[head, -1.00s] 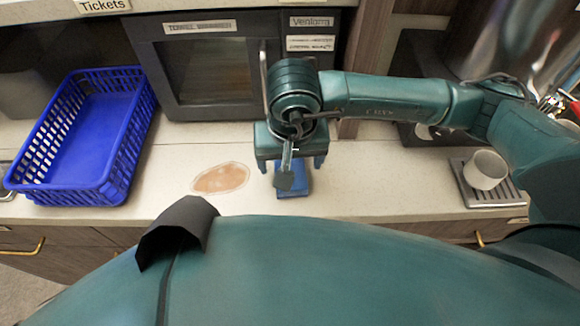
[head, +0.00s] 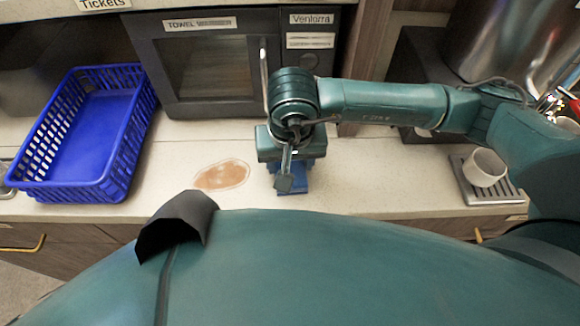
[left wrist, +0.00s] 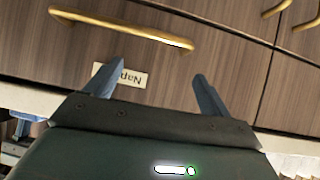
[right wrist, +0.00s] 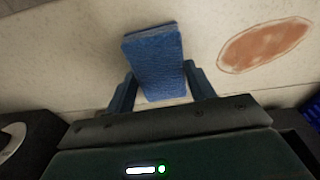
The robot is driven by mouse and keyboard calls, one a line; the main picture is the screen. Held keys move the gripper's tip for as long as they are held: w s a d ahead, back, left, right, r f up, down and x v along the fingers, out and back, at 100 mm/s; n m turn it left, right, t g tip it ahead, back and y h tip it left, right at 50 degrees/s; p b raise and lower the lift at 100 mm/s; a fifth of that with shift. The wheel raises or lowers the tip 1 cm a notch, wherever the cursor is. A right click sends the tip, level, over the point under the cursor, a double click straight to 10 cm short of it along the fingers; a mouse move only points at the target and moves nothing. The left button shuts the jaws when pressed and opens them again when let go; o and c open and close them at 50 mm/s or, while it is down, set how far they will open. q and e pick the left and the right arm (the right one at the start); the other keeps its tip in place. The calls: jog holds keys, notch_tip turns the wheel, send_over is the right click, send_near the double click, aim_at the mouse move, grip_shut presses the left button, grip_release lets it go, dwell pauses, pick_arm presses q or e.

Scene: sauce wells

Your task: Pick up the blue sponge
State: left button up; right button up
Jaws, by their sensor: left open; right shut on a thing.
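The blue sponge (right wrist: 155,62) sits between the two fingers of my right gripper (right wrist: 162,92) in the right wrist view, and the fingers are shut on its sides. In the head view the sponge (head: 303,184) shows only partly below my right gripper (head: 291,172), over the pale counter; I cannot tell whether it still touches the counter. My left gripper (left wrist: 158,88) is open and empty in front of a wooden drawer front in the left wrist view. It is not in the head view.
A reddish-brown spill (head: 222,175) lies on the counter (head: 360,180) left of the sponge. A blue plastic basket (head: 80,150) stands at the left. A towel warmer (head: 210,70) stands behind. A white cup (head: 484,167) is on a drip tray (head: 475,194) at the right.

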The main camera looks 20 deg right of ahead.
jog(key=shift+r, duration=0.15)
notch_tip(320, 180, up, 10)
jog(key=b, duration=0.1)
dwell(0.4)
jog(key=o, duration=0.4)
jog(key=shift+c, duration=1.4)
